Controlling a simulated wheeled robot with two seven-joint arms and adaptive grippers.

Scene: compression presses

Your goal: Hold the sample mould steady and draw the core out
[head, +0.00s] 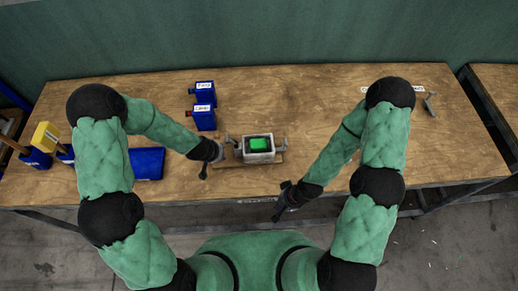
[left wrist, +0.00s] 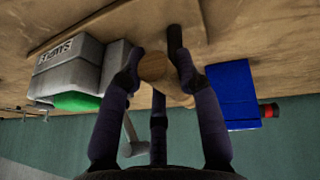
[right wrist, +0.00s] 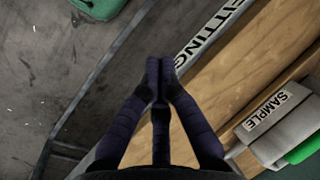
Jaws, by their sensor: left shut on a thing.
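The sample mould (head: 259,157) is a grey box on a wooden board near the table's front edge, with a green core (head: 259,144) in its top. Its label reads SAMPLE in the right wrist view (right wrist: 268,110). My left gripper (head: 217,152) is at the mould's left side. In the left wrist view its fingers (left wrist: 156,68) are shut on a round wooden grip (left wrist: 153,67) beside the mould (left wrist: 75,66). My right gripper (head: 281,207) is in front of the mould to the right, apart from it. Its fingertips (right wrist: 160,68) are together and empty.
Two labelled blue containers (head: 205,118) stand behind and left of the mould. A blue tray (head: 147,164) lies left of my left gripper. Yellow-topped blue items (head: 45,137) are at the far left. A small metal piece (head: 430,103) lies at the right. The table right of the mould is mostly clear.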

